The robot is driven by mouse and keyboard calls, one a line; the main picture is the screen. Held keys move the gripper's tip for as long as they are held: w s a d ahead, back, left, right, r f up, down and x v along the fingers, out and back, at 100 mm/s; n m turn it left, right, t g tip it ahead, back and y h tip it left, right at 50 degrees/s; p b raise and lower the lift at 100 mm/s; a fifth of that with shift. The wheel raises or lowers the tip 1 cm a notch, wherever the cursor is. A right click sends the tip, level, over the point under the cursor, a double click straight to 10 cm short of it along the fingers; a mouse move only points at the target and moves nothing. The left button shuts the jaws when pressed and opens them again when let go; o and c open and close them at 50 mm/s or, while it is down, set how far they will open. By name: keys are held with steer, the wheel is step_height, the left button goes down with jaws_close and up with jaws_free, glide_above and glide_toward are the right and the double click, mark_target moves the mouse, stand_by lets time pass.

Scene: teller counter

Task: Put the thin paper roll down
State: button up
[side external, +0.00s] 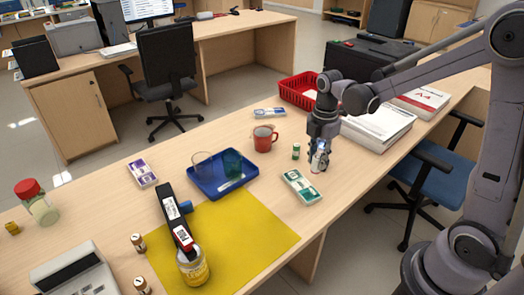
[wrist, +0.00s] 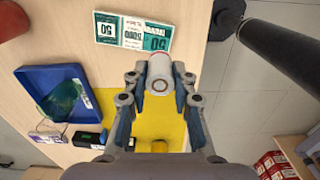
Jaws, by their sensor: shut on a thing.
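A white paper roll (wrist: 160,70) sits between the two fingertips of my gripper (wrist: 158,84) in the wrist view, its round end and core facing the camera. The fingers touch it on both sides, so my gripper is shut on it. In the side view my gripper (side external: 319,164) points down near the counter's front edge, right of a green-and-white note bundle (side external: 301,187). The roll is mostly hidden by the fingers there. Whether it touches the counter (side external: 345,187) is hard to tell.
A small green-and-white cylinder (side external: 296,152) and a red mug (side external: 264,138) stand left of my gripper. A blue tray (side external: 232,188) and yellow mat (side external: 265,235) lie further left. A paper stack (side external: 378,126) and red basket (side external: 298,92) are behind. Bare counter surrounds the note bundle.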

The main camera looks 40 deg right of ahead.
steer(key=s+d+m, duration=0.3)
steer(key=d+m, duration=0.1)
steer(key=d, duration=0.7)
steer(key=s+d+m, duration=0.2)
steer(key=d+m, duration=0.1)
steer(key=d, duration=0.8)
steer(key=s+d+m, duration=0.3)
steer(key=d+m, duration=0.1)
steer(key=d, duration=0.6)
steer(key=w+a+f, duration=0.1)
steer(key=w+f, duration=0.1)
steer(key=w, duration=0.1)
steer(key=w+a+f, duration=0.1)
steer(key=w+f, duration=0.1)
steer(key=w, duration=0.2)
steer(key=w+a+f, duration=0.1)
steer(key=w+f, duration=0.2)
steer(key=w, duration=0.1)
steer(key=shift+a+f, duration=0.1)
steer(key=shift+f, duration=2)
steer(key=shift+f, duration=0.1)
steer(key=o, duration=0.8)
